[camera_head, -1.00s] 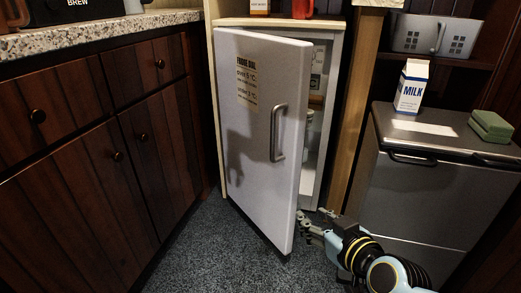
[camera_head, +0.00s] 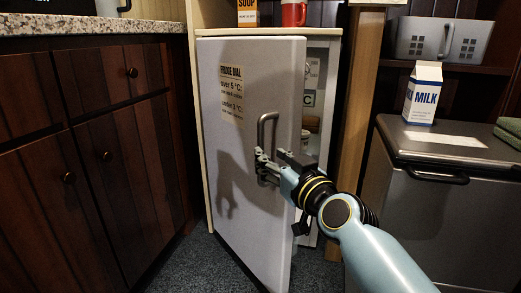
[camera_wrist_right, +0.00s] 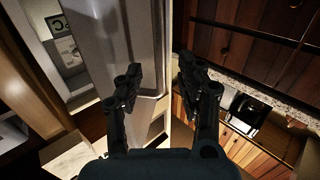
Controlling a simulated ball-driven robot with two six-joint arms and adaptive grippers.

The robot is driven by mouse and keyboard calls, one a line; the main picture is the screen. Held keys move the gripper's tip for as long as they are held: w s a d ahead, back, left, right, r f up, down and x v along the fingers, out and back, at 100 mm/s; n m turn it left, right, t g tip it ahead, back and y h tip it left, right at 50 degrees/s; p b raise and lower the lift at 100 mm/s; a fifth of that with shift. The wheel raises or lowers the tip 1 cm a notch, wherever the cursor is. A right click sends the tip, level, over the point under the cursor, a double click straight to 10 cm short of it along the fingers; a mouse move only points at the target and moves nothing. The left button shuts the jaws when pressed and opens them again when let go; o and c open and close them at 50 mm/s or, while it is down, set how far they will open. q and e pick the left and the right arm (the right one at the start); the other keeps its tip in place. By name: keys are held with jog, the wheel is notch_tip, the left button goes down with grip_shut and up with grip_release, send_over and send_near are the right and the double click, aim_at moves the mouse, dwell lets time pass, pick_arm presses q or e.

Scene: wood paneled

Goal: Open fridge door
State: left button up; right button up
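The white fridge door (camera_head: 230,190) stands ajar, its free edge swung out on the right, with a printed notice on its front. Its grey handle (camera_head: 267,130) is near that edge. My right gripper (camera_head: 272,162) is open at the lower end of the handle, one finger over the door's front and the other by its free edge. In the right wrist view the fingers (camera_wrist_right: 160,85) are spread, with the door edge (camera_wrist_right: 168,45) beyond and between them. I cannot tell whether they touch the door. My left gripper is not in view.
Wooden cabinets (camera_head: 100,150) stand on the left. On the right, a milk carton (camera_head: 424,92) stands on a grey bin (camera_head: 440,150). A soup carton (camera_head: 247,13) and a red mug (camera_head: 293,14) stand on the fridge top. The floor before the cabinets is clear.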

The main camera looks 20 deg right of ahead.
jog(key=w, duration=0.6)
jog(key=shift+a+f, duration=0.1)
jog(key=shift+a, duration=0.3)
jog(key=shift+s, duration=0.1)
grip_shut()
jog(key=shift+f, duration=0.1)
